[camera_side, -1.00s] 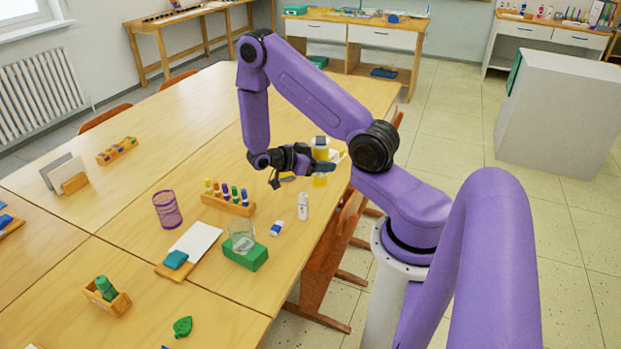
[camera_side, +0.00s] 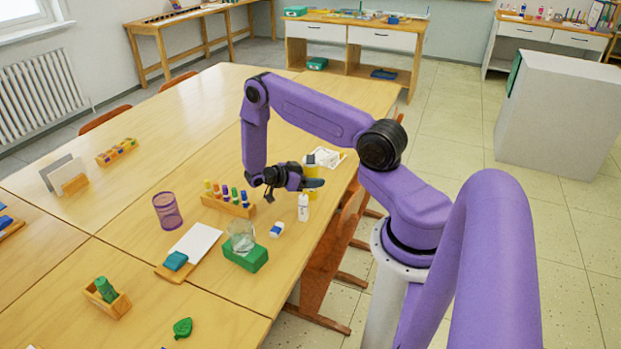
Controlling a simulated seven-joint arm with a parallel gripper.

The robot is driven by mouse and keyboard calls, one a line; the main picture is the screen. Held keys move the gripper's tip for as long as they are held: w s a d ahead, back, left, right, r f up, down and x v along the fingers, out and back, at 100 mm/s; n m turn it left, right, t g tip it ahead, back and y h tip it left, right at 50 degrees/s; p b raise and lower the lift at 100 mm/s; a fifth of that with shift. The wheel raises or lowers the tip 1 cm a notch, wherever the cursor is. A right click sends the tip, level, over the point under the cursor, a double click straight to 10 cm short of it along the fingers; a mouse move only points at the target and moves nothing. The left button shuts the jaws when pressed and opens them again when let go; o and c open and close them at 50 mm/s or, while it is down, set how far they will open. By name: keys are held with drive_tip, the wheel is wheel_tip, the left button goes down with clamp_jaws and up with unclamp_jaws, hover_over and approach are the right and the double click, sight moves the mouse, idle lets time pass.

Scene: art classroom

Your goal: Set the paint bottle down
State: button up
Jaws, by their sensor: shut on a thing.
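The yellow paint bottle (camera_side: 312,171) with a pale cap is upright between the fingers of my gripper (camera_side: 314,184). The dark fingers cross its middle, with yellow showing above and below them. It is over the right part of the wooden table, just behind a small white bottle (camera_side: 303,208). The white bottle overlaps its lower end, so I cannot tell whether the paint bottle's base touches the table.
A wooden rack of several markers (camera_side: 228,206) stands left of the gripper. A white-and-blue eraser-like block (camera_side: 276,230) and a glass (camera_side: 241,235) on a green block (camera_side: 246,256) are nearer. A white item (camera_side: 328,157) lies behind. The table's right edge is close.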

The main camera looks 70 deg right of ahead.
drive_tip(key=shift+f, duration=0.25)
drive_tip(key=o, duration=1.4)
drive_tip(key=shift+c, duration=0.2)
drive_tip(key=shift+r, duration=0.1)
